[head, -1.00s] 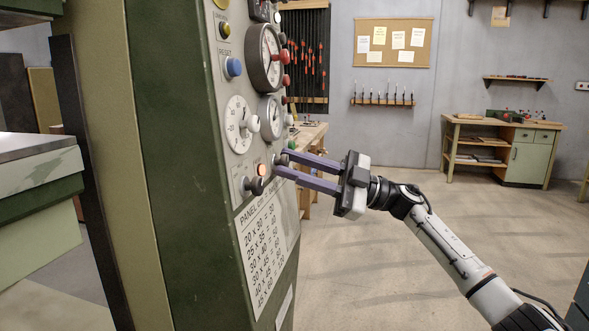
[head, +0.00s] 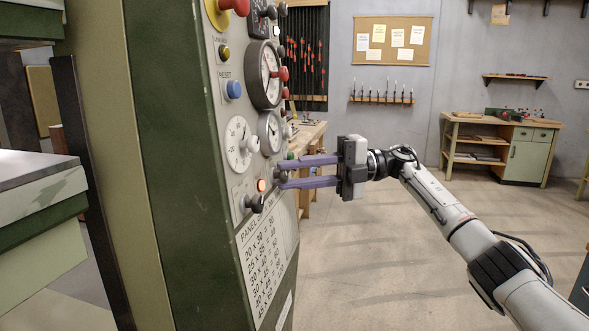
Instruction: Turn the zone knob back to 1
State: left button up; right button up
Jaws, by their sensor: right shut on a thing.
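The control panel (head: 231,165) of the green press stands left of centre, with gauges, buttons and knobs. My right gripper (head: 279,178) reaches in from the right with its long purple fingers at the panel's lower right part. A dark knob (head: 255,203) sits lower left of the fingertips, below a lit orange lamp (head: 261,185). My left gripper is not in view.
A white dial with a pale knob (head: 251,145), a blue reset button (head: 233,90) and round gauges (head: 265,74) sit above the fingers. A printed size chart (head: 264,265) is below. A workbench (head: 308,137) stands behind. The floor at right is clear.

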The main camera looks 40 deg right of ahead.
jog(key=n, duration=0.1)
jog(key=n+h+p, duration=0.2)
jog(key=n, duration=0.1)
jog(key=shift+r+g, duration=0.25)
jog(key=shift+g, duration=0.05)
jog(key=shift+n+h, duration=0.3)
jog(key=o, duration=1.1)
jog(key=shift+c, duration=0.2)
jog(key=v, duration=1)
jog(key=shift+d, duration=0.1)
